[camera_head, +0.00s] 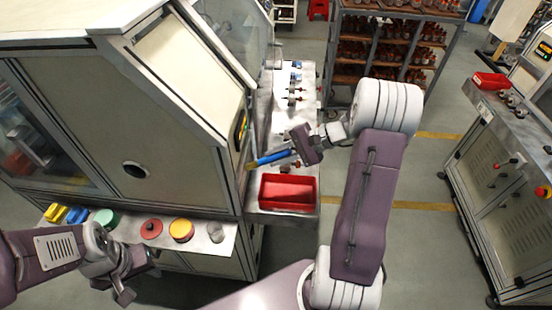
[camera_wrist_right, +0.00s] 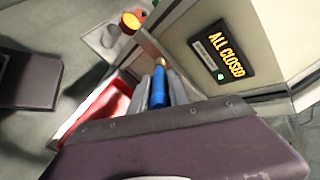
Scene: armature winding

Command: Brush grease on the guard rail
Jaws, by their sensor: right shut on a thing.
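My right gripper (camera_head: 288,155) is shut on a blue-handled brush (camera_head: 268,158), which also shows between the grey fingers in the right wrist view (camera_wrist_right: 159,86). The brush's tan tip points left, close to the beige machine's side. I cannot tell whether the tip touches anything. I cannot make out the guard rail for sure. My left gripper (camera_head: 130,285) is low at the left, in front of the machine's shelf; its jaws are too unclear to tell open from shut.
A red tray (camera_head: 288,205) lies on the metal bench below the brush. Round red and yellow buttons (camera_head: 181,230) and colored blocks (camera_head: 65,214) sit on the shelf. An "ALL CLOSED" display (camera_wrist_right: 225,52) is on the machine. A rack of parts (camera_head: 392,50) stands behind.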

